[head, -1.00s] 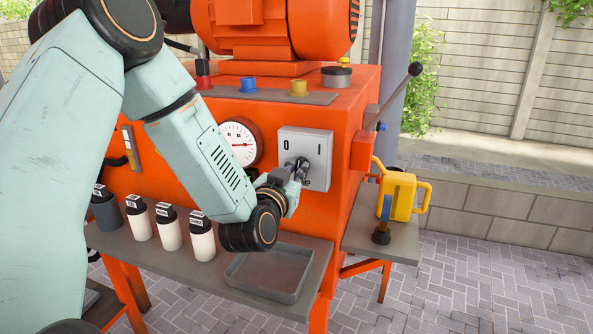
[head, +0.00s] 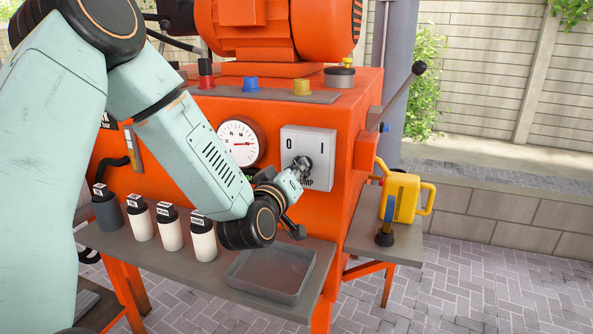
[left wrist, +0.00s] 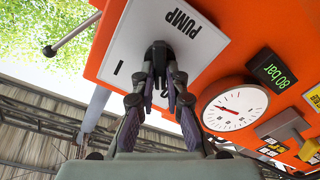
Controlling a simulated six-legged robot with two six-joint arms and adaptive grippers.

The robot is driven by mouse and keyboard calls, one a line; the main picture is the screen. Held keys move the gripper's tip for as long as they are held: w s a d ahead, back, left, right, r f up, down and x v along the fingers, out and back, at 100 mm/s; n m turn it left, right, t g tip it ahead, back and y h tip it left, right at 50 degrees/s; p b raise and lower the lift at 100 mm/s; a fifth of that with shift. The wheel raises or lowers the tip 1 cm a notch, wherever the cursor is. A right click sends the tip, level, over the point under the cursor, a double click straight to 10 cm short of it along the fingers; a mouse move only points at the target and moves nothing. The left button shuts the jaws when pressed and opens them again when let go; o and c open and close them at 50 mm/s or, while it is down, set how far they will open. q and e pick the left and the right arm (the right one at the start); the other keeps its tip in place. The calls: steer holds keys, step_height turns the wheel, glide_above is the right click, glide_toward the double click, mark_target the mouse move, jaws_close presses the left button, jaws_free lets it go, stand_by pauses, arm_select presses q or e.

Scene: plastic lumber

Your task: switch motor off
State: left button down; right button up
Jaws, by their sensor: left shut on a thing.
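A grey-white switch panel (head: 318,150) marked 0 and I is on the front of the orange machine (head: 350,112). Its label reads PUMP in the left wrist view (left wrist: 194,35); no motor label shows. My left gripper (head: 299,171) is at the panel's rotary knob, which it partly hides. In the left wrist view, my left gripper (left wrist: 161,72) has both fingers closed around the dark knob (left wrist: 160,53). The knob's exact pointing direction is hard to tell. The orange motor (head: 275,28) sits on top of the machine. My right gripper is not in view.
A round gauge (head: 239,142) is left of the panel, with an 80 bar readout (left wrist: 280,72) by it. Several bottles (head: 170,229) and a grey tray (head: 270,273) are on the shelf below. A yellow can (head: 402,197) stands at right.

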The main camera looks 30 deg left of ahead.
arm_select(q)
steer(key=shift+w+a+r+n, duration=0.1)
steer(key=shift+r+n, duration=0.15)
steer(key=shift+n, duration=0.05)
steer(key=c, duration=1.8)
jaws_free()
steer(key=o, duration=0.4)
steer(key=shift+f, duration=0.2)
steer(key=shift+v, duration=3.7)
steer(key=shift+f, duration=0.1)
